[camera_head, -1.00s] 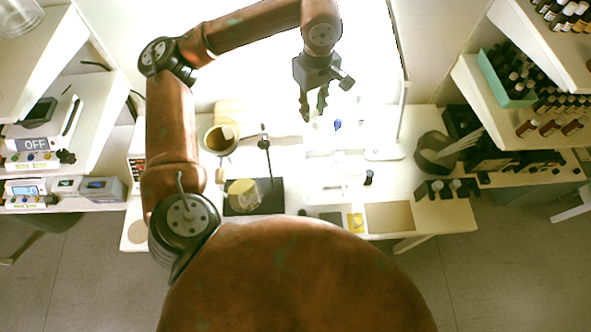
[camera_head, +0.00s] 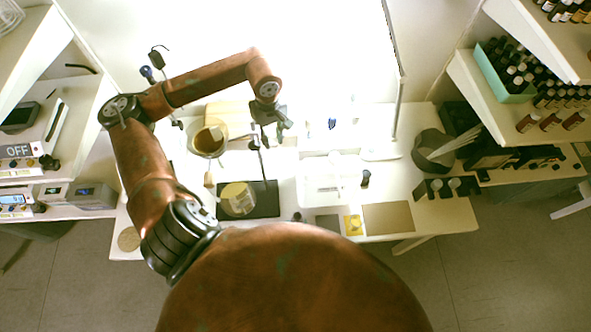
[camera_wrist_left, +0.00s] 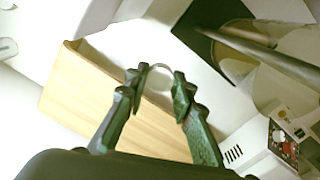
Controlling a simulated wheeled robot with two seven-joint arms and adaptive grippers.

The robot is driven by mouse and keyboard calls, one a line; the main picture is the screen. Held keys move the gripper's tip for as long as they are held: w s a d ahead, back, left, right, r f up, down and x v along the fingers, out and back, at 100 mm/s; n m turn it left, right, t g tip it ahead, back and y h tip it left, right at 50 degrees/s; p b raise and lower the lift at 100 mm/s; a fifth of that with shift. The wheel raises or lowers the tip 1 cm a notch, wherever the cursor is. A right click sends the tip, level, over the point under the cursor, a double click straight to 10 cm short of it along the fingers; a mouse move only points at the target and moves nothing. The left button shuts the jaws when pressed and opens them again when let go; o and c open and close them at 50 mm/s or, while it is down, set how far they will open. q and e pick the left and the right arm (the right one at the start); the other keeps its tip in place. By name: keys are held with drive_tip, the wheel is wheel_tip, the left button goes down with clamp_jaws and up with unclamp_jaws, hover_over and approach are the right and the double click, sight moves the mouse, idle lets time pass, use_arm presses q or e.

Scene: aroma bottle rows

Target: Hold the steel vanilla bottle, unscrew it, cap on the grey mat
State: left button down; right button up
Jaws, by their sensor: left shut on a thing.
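My left gripper (camera_head: 270,138) is above the back of the white table, near a stand rod. In the left wrist view its two fingers (camera_wrist_left: 158,82) are closed in on a pale, round-rimmed thing (camera_wrist_left: 160,68), mostly hidden between the fingertips. I cannot tell whether it is the steel vanilla bottle or its cap. The grey mat (camera_head: 328,224) lies at the table's front edge, with nothing visible on it. A small dark-topped bottle (camera_head: 365,178) stands farther right; its label is unreadable. My right gripper is not in view.
A black plate (camera_head: 265,206) with a glass beaker (camera_head: 237,198) is at front left. A brown-filled vessel (camera_head: 208,140) and a pale wooden block (camera_wrist_left: 120,105) are close to the gripper. A yellow item (camera_head: 353,225) and a tan mat (camera_head: 388,218) lie right of the grey mat.

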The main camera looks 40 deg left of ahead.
use_arm(q)
hover_over(276, 171)
wheel_tip(276, 171, down, 15)
drive_tip(key=shift+r, duration=0.1)
drive_tip(key=shift+f+b, duration=0.3)
drive_tip(key=shift+f, duration=1.65)
drive_tip(key=shift+f, duration=0.1)
drive_tip(key=c, duration=1.7)
unclamp_jaws()
drive_tip(key=shift+o, duration=0.2)
